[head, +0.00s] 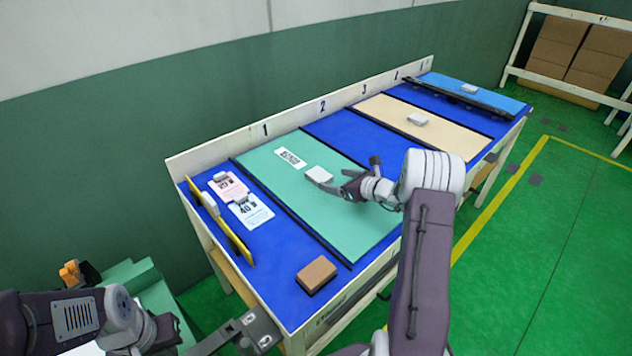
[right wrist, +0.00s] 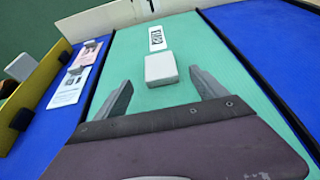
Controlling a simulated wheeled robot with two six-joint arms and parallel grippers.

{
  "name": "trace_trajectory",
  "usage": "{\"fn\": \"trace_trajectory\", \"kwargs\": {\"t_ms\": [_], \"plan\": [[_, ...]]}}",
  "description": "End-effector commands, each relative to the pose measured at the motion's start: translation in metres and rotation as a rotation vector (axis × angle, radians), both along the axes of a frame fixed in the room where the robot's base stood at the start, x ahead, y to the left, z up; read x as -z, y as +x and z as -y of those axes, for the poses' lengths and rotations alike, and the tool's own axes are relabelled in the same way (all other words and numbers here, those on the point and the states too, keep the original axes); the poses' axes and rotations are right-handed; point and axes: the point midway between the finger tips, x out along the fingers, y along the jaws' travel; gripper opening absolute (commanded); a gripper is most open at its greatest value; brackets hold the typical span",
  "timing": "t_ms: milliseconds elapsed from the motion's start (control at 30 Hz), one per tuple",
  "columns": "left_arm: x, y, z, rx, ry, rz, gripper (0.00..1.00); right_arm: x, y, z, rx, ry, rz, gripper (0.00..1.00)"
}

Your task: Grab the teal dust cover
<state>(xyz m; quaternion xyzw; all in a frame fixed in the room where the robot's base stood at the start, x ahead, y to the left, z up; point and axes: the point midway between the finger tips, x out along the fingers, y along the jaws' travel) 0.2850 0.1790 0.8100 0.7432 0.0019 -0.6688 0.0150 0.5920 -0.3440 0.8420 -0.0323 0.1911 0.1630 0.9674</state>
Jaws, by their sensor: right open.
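The teal dust cover (head: 345,225) is a flat panel lying on the blue table, with a white block-shaped grip (head: 319,174) and a printed white label on top. The cover also shows in the right wrist view (right wrist: 130,50), with its white grip (right wrist: 160,69) between and just beyond my fingertips. My right gripper (head: 346,176) is open and empty above the cover, close to the grip; it also shows in the right wrist view (right wrist: 160,82). My left gripper (head: 250,333) is low at the front left, away from the cover; its jaw opening is unclear.
A beige panel (head: 440,138) and a light blue panel (head: 495,98) with white grips lie farther right. Pink and white cards (head: 250,211), a yellow upright board (head: 233,238) and a brown block (head: 316,274) are at the left. Bare blue table separates the panels.

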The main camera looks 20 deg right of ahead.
Motion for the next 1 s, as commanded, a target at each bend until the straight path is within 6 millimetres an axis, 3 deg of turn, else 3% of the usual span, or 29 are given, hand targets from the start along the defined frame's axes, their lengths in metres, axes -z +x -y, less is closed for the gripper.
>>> {"fn": "trace_trajectory", "kwargs": {"t_ms": [100, 300, 567, 800, 833, 1000], "plan": [[0.001, 0.0, 0.0, 0.0, 0.0, 0.0, 0.0, 0.007, 0.015, -0.006, -0.002, 0.0, 0.0, 0.82], [0.001, 0.0, 0.0, 0.0, 0.0, 0.0, 0.0, 0.01, 0.024, -0.009, -0.002, 0.0, -0.001, 0.82], [0.002, 0.0, 0.0, 0.0, 0.0, 0.0, 0.0, 0.026, 0.061, -0.023, -0.003, -0.001, 0.0, 0.82], [0.002, 0.0, 0.0, 0.0, 0.0, 0.0, 0.0, 0.027, 0.065, -0.024, -0.001, -0.001, -0.001, 0.82], [0.002, 0.0, 0.0, 0.0, 0.0, 0.0, 0.0, 0.027, 0.065, -0.024, -0.001, -0.001, -0.001, 0.79], [0.002, 0.0, 0.0, 0.0, 0.0, 0.0, 0.0, 0.027, 0.065, -0.024, -0.001, -0.001, -0.001, 0.32]]}}
